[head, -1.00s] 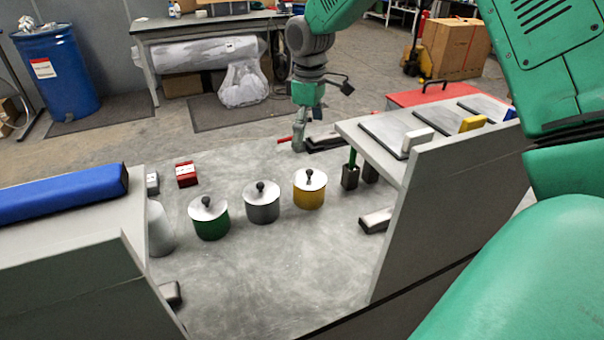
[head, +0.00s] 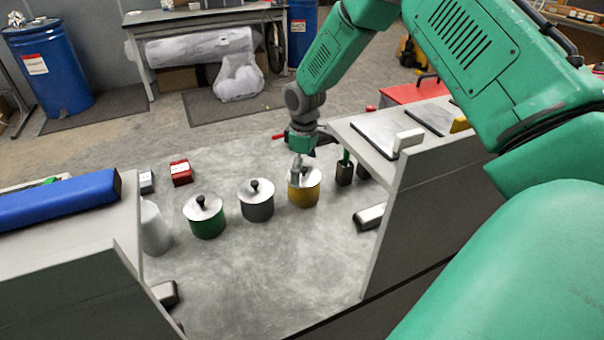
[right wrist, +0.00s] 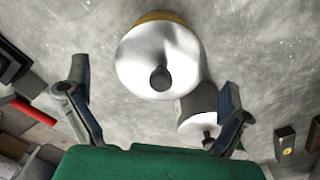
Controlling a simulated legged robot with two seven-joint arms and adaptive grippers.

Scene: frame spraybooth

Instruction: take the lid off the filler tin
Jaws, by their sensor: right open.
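Three lidded tins stand in a row on the grey table: a green tin (head: 208,228), a grey tin (head: 258,210) and a yellow tin (head: 303,197). Each has a silver lid with a dark knob; no label shows which is the filler tin. My right gripper (head: 296,172) is over the yellow tin, partly covering its lid. In the right wrist view my right gripper (right wrist: 155,78) is open, fingers apart on either side of the yellow tin's lid (right wrist: 150,50) and knob (right wrist: 160,79). It holds nothing; contact cannot be told. My left gripper is out of view.
A grey shelf (head: 420,160) with flat panels stands right of the tins, a dark holder (head: 344,173) beside it. A blue bar (head: 60,200) lies on the left ledge. A red box (head: 181,173) is behind the green tin. The table front is clear.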

